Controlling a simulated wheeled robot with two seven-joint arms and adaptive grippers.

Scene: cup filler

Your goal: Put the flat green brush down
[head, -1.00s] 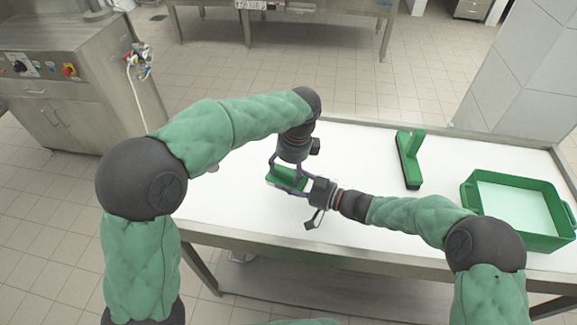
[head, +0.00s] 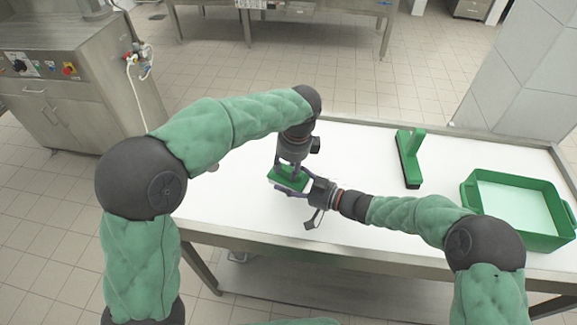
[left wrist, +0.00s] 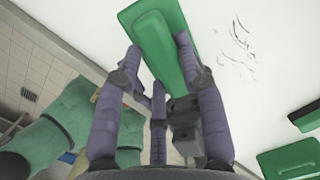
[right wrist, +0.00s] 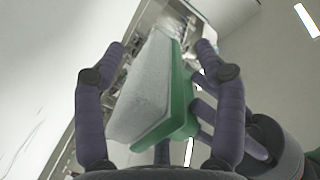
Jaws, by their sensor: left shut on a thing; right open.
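The flat green brush (head: 283,181) is over the left part of the white table (head: 235,205). My left gripper (head: 294,172) comes down from above, shut on its raised green grip. The left wrist view shows the brush (left wrist: 158,45) between the left fingers. In the right wrist view, its pale grey underside (right wrist: 147,90) and green edge show. My right gripper (head: 312,196) is open beside the brush, at its near right; in its own view the brush appears between the spread fingers (right wrist: 160,62). I cannot tell whether the brush touches the table.
A second green brush with an upright handle (head: 409,160) stands on the table to the right. A green tray (head: 471,205) with pale contents sits at the right end. The table's metal front edge (head: 260,243) runs below my right arm.

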